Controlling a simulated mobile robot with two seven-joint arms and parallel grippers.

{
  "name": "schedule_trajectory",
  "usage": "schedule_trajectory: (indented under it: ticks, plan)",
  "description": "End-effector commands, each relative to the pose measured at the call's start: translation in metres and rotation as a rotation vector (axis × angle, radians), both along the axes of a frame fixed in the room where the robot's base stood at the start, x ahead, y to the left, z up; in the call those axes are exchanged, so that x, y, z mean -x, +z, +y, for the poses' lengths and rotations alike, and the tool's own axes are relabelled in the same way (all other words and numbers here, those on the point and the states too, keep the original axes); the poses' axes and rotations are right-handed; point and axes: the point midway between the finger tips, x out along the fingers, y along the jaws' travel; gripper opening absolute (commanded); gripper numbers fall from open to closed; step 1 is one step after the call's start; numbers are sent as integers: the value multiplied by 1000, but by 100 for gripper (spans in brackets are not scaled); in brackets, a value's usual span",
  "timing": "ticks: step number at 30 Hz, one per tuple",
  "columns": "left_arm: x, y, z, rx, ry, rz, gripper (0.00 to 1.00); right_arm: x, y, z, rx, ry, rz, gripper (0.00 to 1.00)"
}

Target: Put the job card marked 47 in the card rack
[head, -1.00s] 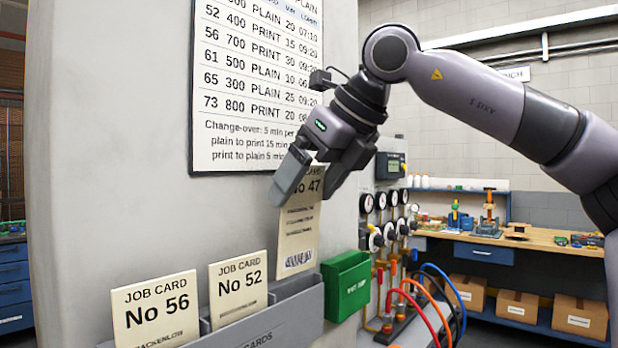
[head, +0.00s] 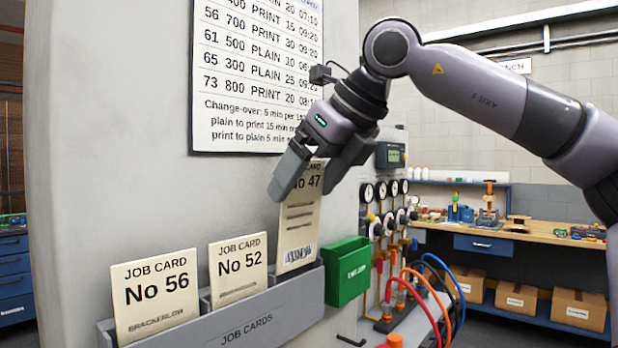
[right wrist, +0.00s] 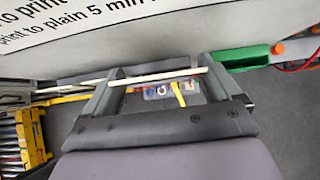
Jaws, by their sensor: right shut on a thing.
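The job card marked 47 (head: 299,225) is a cream card, held upright with a slight tilt. My right gripper (head: 308,185) is shut on its upper part, and the fingers hide some of its top. The card's lower edge is at the right-hand end of the grey card rack (head: 245,330), near the rack's top edge; I cannot tell how deep it sits. In the right wrist view the card shows edge-on as a pale strip (right wrist: 158,77) between the fingers. Job card 56 (head: 155,295) and job card 52 (head: 238,268) stand in the rack to the left. My left gripper is not in view.
A green box (head: 347,272) is fixed just right of the rack. Gauges, valves and coloured hoses (head: 415,295) stand beyond it. A printed schedule (head: 258,80) hangs on the grey wall above. A workbench (head: 510,233) is in the right background.

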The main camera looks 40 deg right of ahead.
Motion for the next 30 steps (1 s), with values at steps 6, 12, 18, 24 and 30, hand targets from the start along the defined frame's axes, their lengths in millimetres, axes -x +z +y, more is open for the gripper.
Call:
schedule_trajectory:
  ticks: [6, 12, 18, 24, 30]
  plan:
    - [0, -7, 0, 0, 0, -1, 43, 0, -8, 0, -1, 0, -1, 46]
    - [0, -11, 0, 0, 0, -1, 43, 0, -14, 0, -1, 0, 0, 46]
    - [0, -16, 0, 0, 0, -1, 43, 0, -20, 0, -1, -1, 0, 46]
    - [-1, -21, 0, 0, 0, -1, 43, 0, -26, 0, -1, -1, 0, 46]
    - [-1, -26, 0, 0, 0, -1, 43, 0, -32, 0, -1, -1, 0, 46]
